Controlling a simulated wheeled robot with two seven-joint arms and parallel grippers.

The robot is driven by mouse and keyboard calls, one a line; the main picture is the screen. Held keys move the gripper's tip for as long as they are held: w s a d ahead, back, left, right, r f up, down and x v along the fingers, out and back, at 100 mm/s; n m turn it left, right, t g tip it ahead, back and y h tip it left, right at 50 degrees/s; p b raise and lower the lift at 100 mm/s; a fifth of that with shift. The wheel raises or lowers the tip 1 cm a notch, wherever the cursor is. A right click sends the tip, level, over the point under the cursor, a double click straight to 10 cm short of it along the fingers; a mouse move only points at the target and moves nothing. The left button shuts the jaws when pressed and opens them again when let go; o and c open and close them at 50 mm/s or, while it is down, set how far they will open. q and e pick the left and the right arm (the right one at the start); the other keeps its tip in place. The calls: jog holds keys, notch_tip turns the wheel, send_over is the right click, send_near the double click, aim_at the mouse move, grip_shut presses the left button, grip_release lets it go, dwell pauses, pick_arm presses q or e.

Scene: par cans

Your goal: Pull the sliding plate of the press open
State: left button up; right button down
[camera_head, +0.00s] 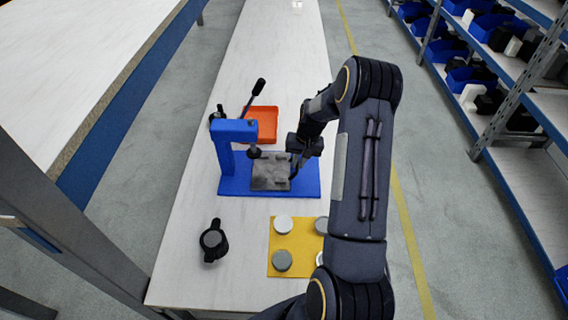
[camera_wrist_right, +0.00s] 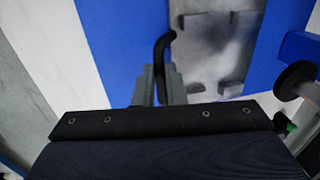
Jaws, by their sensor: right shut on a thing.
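The blue press (camera_head: 228,160) stands on the white bench, with its black-knobbed lever (camera_head: 253,97) tilted up behind it. Its grey sliding plate (camera_head: 270,170) lies on the blue base, partly below the press head and reaching out to the right. In the right wrist view the plate (camera_wrist_right: 205,45) shows raised blocks on its top. My right gripper (camera_head: 293,170) is at the plate's right edge. In the right wrist view its fingers (camera_wrist_right: 159,85) are shut on a black bent handle (camera_wrist_right: 163,48) by the plate. My left gripper is not in view.
An orange tray (camera_head: 268,112) sits behind the press. A yellow mat (camera_head: 283,249) with several round grey and white pieces lies in front. A black device (camera_head: 213,241) stands at front left. Blue-framed shelves (camera_head: 520,110) stand to the right across the floor.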

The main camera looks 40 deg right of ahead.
jog(key=s+d, duration=0.2)
jog(key=s+d+b, duration=0.1)
jog(key=s+d, duration=0.1)
jog(key=shift+d, duration=0.35)
jog(key=shift+w, duration=0.1)
jog(key=c, duration=1.5)
grip_release()
jog(key=shift+r, duration=0.1)
jog(key=r, duration=0.5)
jog(key=s+d+r, duration=0.1)
jog(key=r, duration=0.1)
jog(key=shift+r, duration=0.3)
